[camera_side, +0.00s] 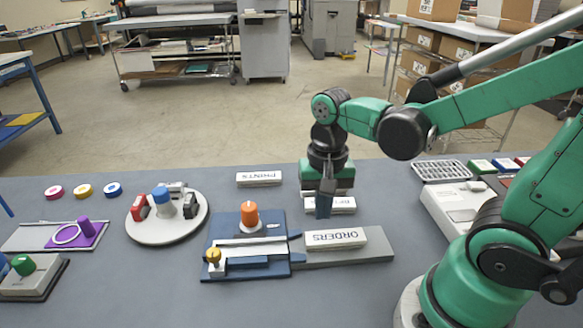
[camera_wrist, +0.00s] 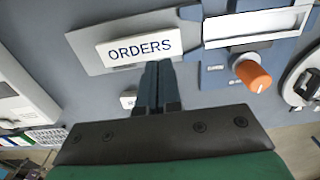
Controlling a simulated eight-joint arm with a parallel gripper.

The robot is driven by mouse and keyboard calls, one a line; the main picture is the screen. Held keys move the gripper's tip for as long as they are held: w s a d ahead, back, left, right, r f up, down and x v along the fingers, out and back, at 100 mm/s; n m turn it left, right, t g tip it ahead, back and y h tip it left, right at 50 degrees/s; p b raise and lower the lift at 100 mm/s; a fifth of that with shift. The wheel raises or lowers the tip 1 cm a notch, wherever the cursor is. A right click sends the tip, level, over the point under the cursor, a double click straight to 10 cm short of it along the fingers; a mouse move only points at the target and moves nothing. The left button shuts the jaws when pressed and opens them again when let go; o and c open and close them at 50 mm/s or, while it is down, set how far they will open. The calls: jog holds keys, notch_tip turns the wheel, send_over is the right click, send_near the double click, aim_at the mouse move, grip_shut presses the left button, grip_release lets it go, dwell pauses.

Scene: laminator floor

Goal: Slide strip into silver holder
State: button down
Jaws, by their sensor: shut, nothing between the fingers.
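A white strip marked ORDERS (camera_side: 345,238) lies flat on a grey plate (camera_side: 376,253) right of a blue fixture (camera_side: 218,236); it also shows in the wrist view (camera_wrist: 140,47). The fixture has a silver channel (camera_side: 236,250) with a pale inside, also seen in the wrist view (camera_wrist: 258,24). The plate meets the fixture's right side. My gripper (camera_side: 323,212) is shut and empty, pointing down behind the ORDERS strip. In the wrist view its fingertips (camera_wrist: 158,64) appear at the strip's lower edge; I cannot tell if they touch.
The fixture carries an orange knob (camera_side: 249,214) and a yellow knob (camera_side: 213,256). A PRINTS strip (camera_side: 259,179) lies behind. Another strip (camera_side: 343,205) is partly hidden by my gripper. A round tray (camera_side: 150,234) with stampers stands left; a pale device (camera_side: 447,208) stands right.

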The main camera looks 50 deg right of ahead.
jog(key=shift+w+a, duration=0.1)
jog(key=shift+w, duration=0.05)
jog(key=shift+w+a, duration=0.75)
jog(key=shift+a, duration=0.05)
jog(key=shift+w+a, duration=0.1)
jog(key=shift+w+a, duration=0.8)
jog(key=shift+w, duration=0.1)
jog(key=shift+w+a, duration=0.8)
jog(key=shift+a, duration=0.05)
jog(key=shift+w+a, duration=0.1)
dwell(0.4)
jog(key=shift+w+a, duration=0.75)
jog(key=shift+a, duration=0.05)
jog(key=shift+w+a, duration=0.1)
